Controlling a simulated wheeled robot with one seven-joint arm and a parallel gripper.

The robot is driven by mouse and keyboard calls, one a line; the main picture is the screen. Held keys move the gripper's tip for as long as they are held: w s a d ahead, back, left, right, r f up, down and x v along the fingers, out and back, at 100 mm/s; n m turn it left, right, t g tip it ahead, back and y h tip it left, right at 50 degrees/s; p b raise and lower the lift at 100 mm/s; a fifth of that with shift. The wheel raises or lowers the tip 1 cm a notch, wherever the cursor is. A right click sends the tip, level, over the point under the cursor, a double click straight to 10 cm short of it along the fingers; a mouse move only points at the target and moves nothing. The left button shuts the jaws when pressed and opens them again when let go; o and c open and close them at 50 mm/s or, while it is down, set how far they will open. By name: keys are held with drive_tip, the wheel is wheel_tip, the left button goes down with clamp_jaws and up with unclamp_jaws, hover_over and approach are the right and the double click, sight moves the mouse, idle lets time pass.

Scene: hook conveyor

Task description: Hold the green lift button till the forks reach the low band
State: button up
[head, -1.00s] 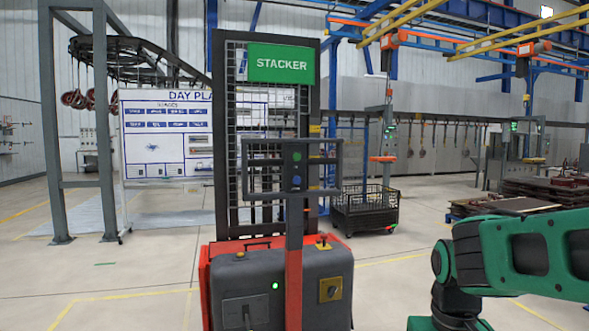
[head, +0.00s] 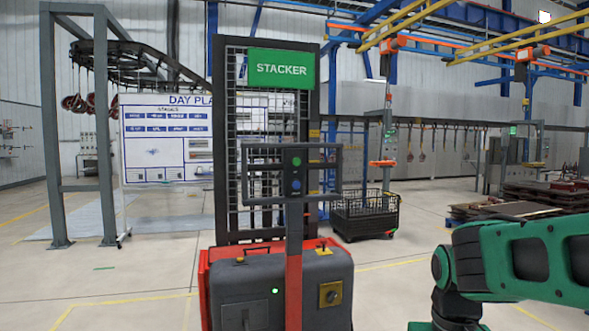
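The stacker (head: 279,288) stands straight ahead, with a red base and a grey body. Its mast carries a green sign reading STACKER (head: 281,68). A post at its front bears a dark control panel with a small green button (head: 296,162) above a blue button (head: 296,184). Nothing touches the buttons. The forks and the low band cannot be made out in this view. My green and black arm shows at the lower right, apart from the stacker. My gripper is out of the picture.
A black wire basket (head: 365,214) stands on the floor behind the stacker to the right. Stacked dark panels (head: 530,203) lie at the far right. A grey steel frame (head: 108,130) and a whiteboard (head: 160,150) stand at the left. The floor at the front left is clear.

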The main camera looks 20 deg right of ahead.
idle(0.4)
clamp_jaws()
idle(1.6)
